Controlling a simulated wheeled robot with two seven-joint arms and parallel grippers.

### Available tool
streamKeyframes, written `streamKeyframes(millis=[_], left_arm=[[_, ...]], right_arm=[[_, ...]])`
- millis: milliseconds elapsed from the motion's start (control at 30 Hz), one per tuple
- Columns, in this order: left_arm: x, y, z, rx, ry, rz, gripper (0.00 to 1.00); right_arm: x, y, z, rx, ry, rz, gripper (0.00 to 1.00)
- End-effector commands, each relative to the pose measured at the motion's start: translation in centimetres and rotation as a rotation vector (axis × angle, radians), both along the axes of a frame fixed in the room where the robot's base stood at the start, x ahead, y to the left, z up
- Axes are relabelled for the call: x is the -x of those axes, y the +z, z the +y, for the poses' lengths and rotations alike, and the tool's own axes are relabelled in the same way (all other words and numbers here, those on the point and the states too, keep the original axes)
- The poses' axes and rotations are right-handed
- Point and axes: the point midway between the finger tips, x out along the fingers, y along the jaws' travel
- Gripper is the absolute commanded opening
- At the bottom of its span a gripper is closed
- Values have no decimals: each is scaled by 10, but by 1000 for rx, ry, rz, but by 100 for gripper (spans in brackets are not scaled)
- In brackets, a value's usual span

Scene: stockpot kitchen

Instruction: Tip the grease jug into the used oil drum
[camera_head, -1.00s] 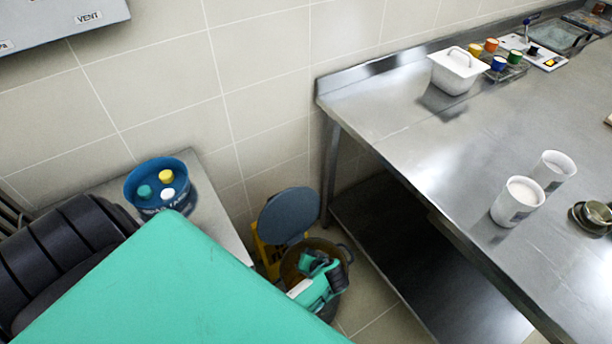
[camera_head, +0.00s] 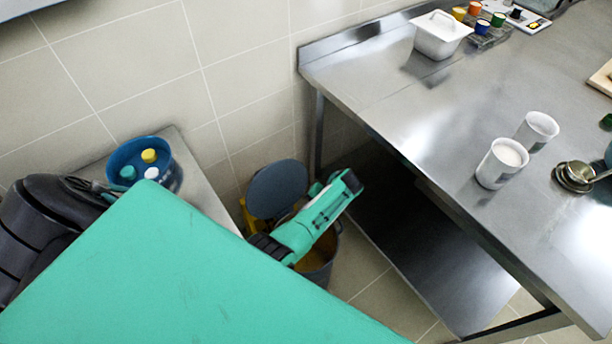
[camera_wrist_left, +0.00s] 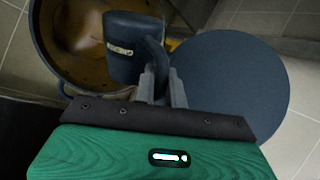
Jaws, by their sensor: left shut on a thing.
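The used oil drum (camera_head: 322,274) stands on the floor between the low side surface and the steel table. Its stained brown inside (camera_wrist_left: 72,62) shows at the left of the left wrist view. Its round blue-grey lid (camera_head: 278,188) stands open, and it also shows in the left wrist view (camera_wrist_left: 232,85). The grease jug (camera_wrist_left: 122,72), dark blue with a small label, overlaps the drum's opening and rim in that view. My left gripper (camera_wrist_left: 163,84) is shut on the jug at its handle. My teal arm hides the jug in the head view; its tilt is unclear. My right gripper is out of view.
The steel table (camera_head: 400,95) with its lower shelf (camera_head: 400,235) stands right of the drum. Two white cups (camera_head: 502,164) and a white lidded container (camera_head: 438,36) are on it. A blue tub (camera_head: 142,163) with coloured caps sits on the left surface (camera_head: 207,204). Tiled wall lies behind.

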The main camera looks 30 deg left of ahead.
Motion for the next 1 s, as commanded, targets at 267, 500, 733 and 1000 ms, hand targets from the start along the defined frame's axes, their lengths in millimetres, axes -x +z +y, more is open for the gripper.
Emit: streamKeyframes(millis=[267,500,733,1000], left_arm=[[-18,-8,3,19,0,125,0],[-25,-7,4,28,-1,186,0],[-29,-6,5,34,0,217,0],[-29,-5,5,35,-1,225,0]], right_arm=[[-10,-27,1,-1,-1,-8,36],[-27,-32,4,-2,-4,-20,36],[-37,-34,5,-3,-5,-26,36],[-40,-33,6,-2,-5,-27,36]])
